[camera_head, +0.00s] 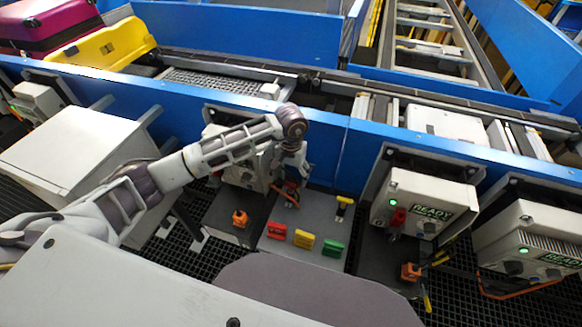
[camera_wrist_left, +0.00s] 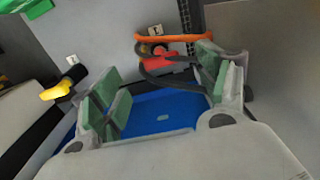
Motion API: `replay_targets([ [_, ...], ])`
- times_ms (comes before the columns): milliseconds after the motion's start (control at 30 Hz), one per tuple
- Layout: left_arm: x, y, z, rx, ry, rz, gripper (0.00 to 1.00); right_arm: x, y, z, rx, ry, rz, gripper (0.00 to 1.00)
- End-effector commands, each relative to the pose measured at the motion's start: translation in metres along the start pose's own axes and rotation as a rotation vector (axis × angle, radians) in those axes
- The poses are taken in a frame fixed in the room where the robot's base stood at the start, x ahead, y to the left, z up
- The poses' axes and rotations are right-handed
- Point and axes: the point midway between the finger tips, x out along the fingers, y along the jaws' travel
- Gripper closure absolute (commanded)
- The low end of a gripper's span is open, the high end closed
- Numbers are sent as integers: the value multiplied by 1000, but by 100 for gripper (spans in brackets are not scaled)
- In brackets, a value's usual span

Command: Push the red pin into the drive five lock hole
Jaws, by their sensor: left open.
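The red pin (camera_wrist_left: 155,60) shows in the wrist view beside a small label, with a dark strap and an orange bar close by. In the head view its spot on the grey panel (camera_head: 268,242) is mostly covered by my left gripper (camera_head: 290,186). In the wrist view my left gripper (camera_wrist_left: 163,92) is open, fingers spread, with the red pin beyond the fingertips and nothing clearly held. A drive box (camera_head: 238,172) is behind my left arm, partly hidden. I cannot tell which box is drive five or see its lock hole. My right gripper is not in view.
A yellow pin (camera_head: 343,205) stands on the panel's right side. A drive box reading READY (camera_head: 420,203) stands to the right. The blue conveyor wall (camera_head: 325,145) runs behind.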

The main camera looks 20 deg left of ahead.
Motion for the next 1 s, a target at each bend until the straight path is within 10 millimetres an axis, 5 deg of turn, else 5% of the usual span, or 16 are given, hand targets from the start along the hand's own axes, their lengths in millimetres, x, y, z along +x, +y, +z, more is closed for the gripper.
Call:
replay_targets([
  [500, 57, 0, 0, 0, -1, 1, 25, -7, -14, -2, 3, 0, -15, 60],
  [1000, 66, 0, 0, 1, 0, 0, 25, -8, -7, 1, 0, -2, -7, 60],
])
